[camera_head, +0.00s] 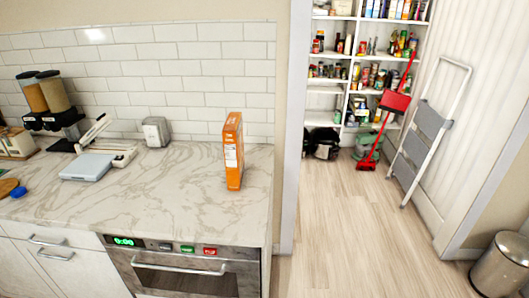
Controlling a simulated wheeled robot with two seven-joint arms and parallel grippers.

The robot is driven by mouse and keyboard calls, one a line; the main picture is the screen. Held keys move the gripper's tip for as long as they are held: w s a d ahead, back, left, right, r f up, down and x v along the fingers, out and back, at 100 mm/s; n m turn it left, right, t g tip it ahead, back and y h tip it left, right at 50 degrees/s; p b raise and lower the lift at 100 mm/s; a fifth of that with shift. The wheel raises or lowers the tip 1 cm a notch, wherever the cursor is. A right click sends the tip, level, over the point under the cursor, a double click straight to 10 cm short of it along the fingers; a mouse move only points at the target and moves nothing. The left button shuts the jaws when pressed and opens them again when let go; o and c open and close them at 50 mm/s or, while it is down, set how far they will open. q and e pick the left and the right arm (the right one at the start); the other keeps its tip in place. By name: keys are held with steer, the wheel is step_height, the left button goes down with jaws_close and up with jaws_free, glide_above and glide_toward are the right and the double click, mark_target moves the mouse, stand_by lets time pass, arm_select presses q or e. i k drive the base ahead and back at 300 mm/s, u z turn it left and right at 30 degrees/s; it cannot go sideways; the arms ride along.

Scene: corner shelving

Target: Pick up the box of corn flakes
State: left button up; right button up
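An orange box (233,151), which looks like the corn flakes box, stands upright on the marble counter (160,213) near its right end. A narrow side with a pale label and a broad orange side show; the lettering is too small to read. The box stands apart from the other things on the counter. Neither my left gripper nor my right gripper is in view.
A grey appliance (156,132), a flat blue-grey device (88,167) and cereal dispensers (53,92) stand further left. An oven (185,275) sits below the counter. Pantry shelves (350,62), a step ladder (428,130) and a bin (501,266) are right. Floor (350,235) is clear.

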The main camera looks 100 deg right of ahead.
mark_target(233, 137)
steer(key=z, duration=2.15)
